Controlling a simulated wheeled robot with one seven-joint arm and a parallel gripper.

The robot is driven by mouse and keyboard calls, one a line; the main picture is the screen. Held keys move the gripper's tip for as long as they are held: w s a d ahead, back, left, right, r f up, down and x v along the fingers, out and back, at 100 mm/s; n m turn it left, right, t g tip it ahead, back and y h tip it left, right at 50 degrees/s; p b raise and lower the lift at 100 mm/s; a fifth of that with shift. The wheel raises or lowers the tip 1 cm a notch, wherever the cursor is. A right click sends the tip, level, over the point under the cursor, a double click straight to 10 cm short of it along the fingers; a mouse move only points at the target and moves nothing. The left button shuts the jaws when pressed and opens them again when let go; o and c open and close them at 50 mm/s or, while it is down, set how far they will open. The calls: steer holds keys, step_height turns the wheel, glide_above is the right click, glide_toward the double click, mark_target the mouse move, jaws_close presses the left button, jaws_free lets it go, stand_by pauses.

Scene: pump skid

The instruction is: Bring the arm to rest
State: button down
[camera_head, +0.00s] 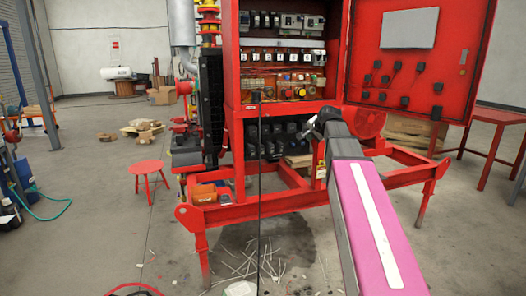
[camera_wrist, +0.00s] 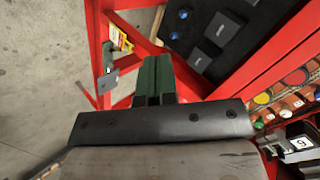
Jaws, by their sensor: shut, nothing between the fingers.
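My arm (camera_head: 370,215), pink with a white stripe, reaches from the lower right towards the red pump skid. My gripper (camera_head: 322,122) is at its far end, small and dark, in front of the lower right part of the open red cabinet (camera_head: 232,60). In the wrist view my gripper (camera_wrist: 154,62) shows two green fingers side by side, shut and empty. Beyond them are red frame bars (camera_wrist: 108,50) and a dark panel with grey blocks (camera_wrist: 200,32). I cannot tell the exact gap between the fingers and the frame.
The cabinet door (camera_head: 410,60) stands open at the right. The skid's lower rail (camera_head: 240,213) crosses ahead of me. A red stool (camera_head: 150,168) stands left, a red table (camera_head: 495,120) right. White sticks (camera_head: 245,262) litter the floor. Floor at left centre is mostly free.

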steer(key=s+f+n+g, duration=0.1)
steer(key=s+f, duration=0.2)
steer(key=f, duration=0.4)
steer(key=s+a+f+n+g+h, duration=0.15)
steer(key=s+f, duration=0.25)
steer(key=f, duration=0.4)
steer(key=s+f+n+g, duration=0.1)
steer(key=s+f+g, duration=0.15)
steer(key=f, duration=0.45)
steer(key=s+f+n+g+h, duration=0.1)
steer(key=s+f+n+g, duration=0.3)
steer(key=s+f, duration=1.4)
steer(key=shift+s+a+f+n, duration=0.15)
steer(key=shift+s+f+n, duration=0.05)
steer(key=shift+f+n, duration=0.4)
steer(key=shift+h, duration=0.25)
